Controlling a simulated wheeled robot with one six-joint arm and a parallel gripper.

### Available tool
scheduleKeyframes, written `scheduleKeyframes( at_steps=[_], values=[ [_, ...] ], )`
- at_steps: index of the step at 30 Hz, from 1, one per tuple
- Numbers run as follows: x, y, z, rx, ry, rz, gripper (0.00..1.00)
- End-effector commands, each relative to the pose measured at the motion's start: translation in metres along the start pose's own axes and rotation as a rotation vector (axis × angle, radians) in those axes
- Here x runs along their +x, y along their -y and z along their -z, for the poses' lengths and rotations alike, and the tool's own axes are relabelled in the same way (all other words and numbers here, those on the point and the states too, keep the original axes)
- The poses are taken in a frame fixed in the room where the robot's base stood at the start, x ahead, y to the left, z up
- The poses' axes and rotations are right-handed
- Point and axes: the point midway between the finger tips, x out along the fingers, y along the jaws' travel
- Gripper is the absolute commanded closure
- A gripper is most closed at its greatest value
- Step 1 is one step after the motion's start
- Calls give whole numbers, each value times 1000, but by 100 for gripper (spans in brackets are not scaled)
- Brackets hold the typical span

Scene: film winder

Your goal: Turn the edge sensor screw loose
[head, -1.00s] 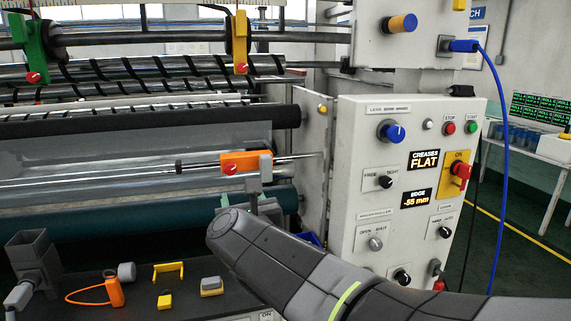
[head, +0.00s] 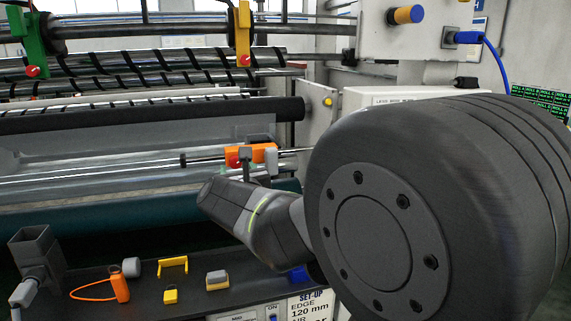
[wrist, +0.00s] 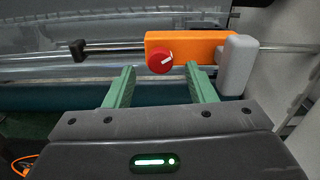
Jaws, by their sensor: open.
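The edge sensor is an orange block (wrist: 190,44) with a light grey head (wrist: 235,65), mounted on a bright rail. A round red screw (wrist: 160,60) with a white pointer mark is on its front. In the head view the orange block (head: 258,153) is partly hidden behind my gripper (head: 245,158). In the wrist view the green fingers of my gripper (wrist: 160,72) are open and empty. The screw appears between and just beyond the fingertips, with room on both sides. I cannot tell the exact depth left between them.
A dark collar (wrist: 77,50) sits on the rail left of the sensor. Below, a dark bench top (head: 145,290) holds an orange tag with a loop (head: 120,287), yellow pieces (head: 172,266) and a grey bin (head: 36,250). My arm covers most of the control panel.

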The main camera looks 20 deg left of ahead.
Motion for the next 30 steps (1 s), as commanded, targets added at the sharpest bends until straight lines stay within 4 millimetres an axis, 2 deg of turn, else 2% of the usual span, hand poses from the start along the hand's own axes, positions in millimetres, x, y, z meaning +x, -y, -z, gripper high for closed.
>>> scheduleKeyframes(
  at_steps=[3,7,19,20,26,27,30],
  values=[
    [16,0,0,-1,-2,2,50],
    [26,0,0,-1,-1,1,50],
    [32,0,0,0,0,0,50],
    [32,0,0,0,0,0,52],
    [32,0,0,0,0,0,91],
    [32,0,0,0,0,0,94],
    [32,0,0,-1,-1,0,94]
  ],
)
